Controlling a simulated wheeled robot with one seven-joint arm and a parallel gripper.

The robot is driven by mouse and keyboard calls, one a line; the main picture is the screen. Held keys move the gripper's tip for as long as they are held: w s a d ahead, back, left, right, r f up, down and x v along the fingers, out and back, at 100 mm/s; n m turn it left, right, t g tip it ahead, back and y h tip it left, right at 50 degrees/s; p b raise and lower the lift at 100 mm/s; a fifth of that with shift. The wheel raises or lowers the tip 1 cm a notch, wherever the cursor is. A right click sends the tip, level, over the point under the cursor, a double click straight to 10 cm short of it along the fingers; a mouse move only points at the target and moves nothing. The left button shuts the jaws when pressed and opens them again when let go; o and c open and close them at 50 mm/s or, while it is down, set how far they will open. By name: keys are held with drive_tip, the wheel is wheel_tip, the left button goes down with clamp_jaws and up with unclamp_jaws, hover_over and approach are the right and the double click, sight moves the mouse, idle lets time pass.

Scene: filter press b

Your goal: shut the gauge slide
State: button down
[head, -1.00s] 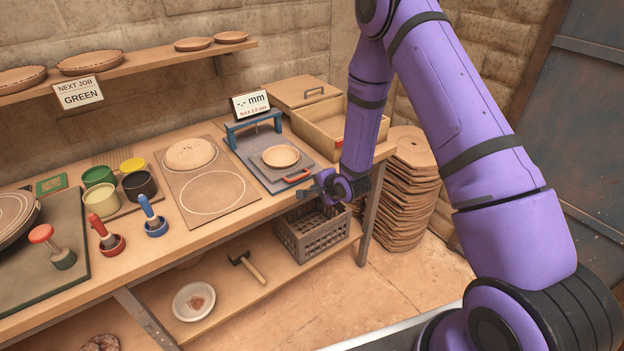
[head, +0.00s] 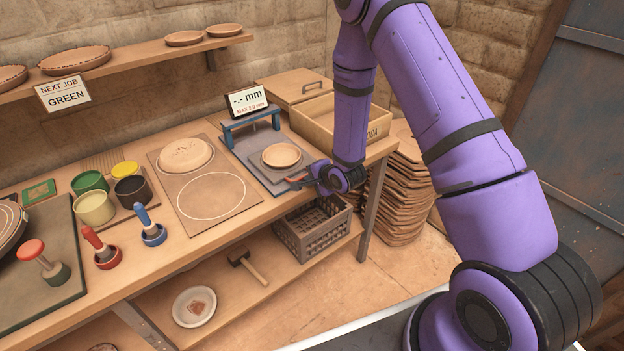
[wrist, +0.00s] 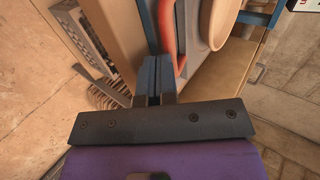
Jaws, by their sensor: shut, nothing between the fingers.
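The gauge slide (head: 248,152) is a grey plate on the bench, drawn out toward the front from under a blue arch (head: 250,124). A small clay dish (head: 281,155) sits on it. Its red handle (head: 293,179) at the front edge is partly hidden by my gripper (head: 299,183) in the head view. In the wrist view the red handle (wrist: 168,38) lies just ahead of the fingertips (wrist: 153,72). My gripper is shut and empty, close to the handle; I cannot tell whether they touch. The gauge display (head: 247,101) behind the arch reads "-.- mm".
A wooden box (head: 345,124) stands right of the gauge. A board (head: 209,172) with a clay piece and a drawn circle lies to the left, then paint pots (head: 95,208) and stamps. A grey crate (head: 312,238) sits below the bench, and stacked clay slabs (head: 405,190) stand right.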

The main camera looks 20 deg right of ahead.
sight(280, 153)
drive_tip(key=w+a, duration=0.1)
drive_tip(key=w, duration=0.4)
drive_tip(key=w+a, duration=0.2)
drive_tip(key=w, duration=0.3)
drive_tip(key=w+a, duration=0.2)
drive_tip(key=w, duration=0.4)
drive_tip(key=shift+a, duration=0.1)
drive_tip(key=shift+w+a+r, duration=0.1)
drive_tip(key=shift+w, duration=0.2)
drive_tip(key=shift+r, duration=0.1)
drive_tip(key=shift+r, duration=0.1)
